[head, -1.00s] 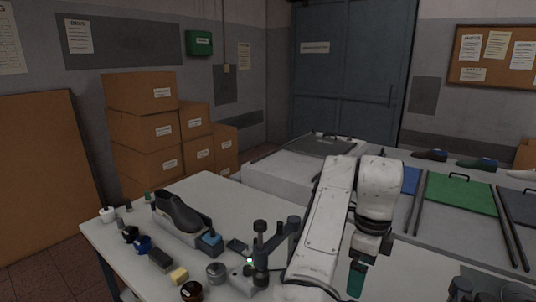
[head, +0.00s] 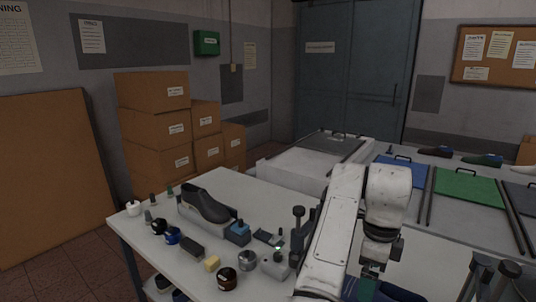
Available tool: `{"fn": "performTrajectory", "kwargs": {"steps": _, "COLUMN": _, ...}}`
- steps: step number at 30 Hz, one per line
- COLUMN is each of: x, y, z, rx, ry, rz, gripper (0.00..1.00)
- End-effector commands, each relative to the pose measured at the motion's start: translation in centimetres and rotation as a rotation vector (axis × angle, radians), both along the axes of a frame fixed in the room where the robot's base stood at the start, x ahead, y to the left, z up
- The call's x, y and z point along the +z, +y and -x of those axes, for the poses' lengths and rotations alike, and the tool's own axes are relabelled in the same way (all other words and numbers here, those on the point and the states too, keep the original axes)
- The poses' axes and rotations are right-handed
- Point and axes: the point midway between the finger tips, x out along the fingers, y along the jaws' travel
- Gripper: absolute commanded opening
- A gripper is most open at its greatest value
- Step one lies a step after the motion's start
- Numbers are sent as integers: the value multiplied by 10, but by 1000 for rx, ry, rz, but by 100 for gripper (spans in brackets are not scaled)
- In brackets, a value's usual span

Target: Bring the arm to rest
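My white arm (head: 335,225) rises from the bottom of the head view and bends over at the top, over the right part of the table. Its wrist points down. My gripper (head: 374,262) hangs dark and small below the wrist, and its fingers are too unclear to tell open from shut.
The pale worktable (head: 275,205) holds a dark shoe last (head: 205,203), a blue block (head: 238,232), a yellow block (head: 212,263), jars and a dark post stand (head: 298,222) close left of my arm. Trays with a green panel (head: 466,187) lie behind right. Cardboard boxes (head: 153,128) stand back left.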

Motion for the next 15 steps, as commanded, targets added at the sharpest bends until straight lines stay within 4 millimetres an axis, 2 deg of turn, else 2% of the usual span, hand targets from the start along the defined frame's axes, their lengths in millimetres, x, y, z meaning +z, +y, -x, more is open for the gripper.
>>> {"fn": "performTrajectory", "kwargs": {"steps": 8, "x": -21, "y": -37, "z": 10, "rx": 83, "ry": -34, "rz": 69, "gripper": 100}}
{"fn": "performTrajectory", "kwargs": {"steps": 15, "x": -45, "y": -84, "z": 28, "rx": 232, "ry": -74, "rz": 173, "gripper": 100}}
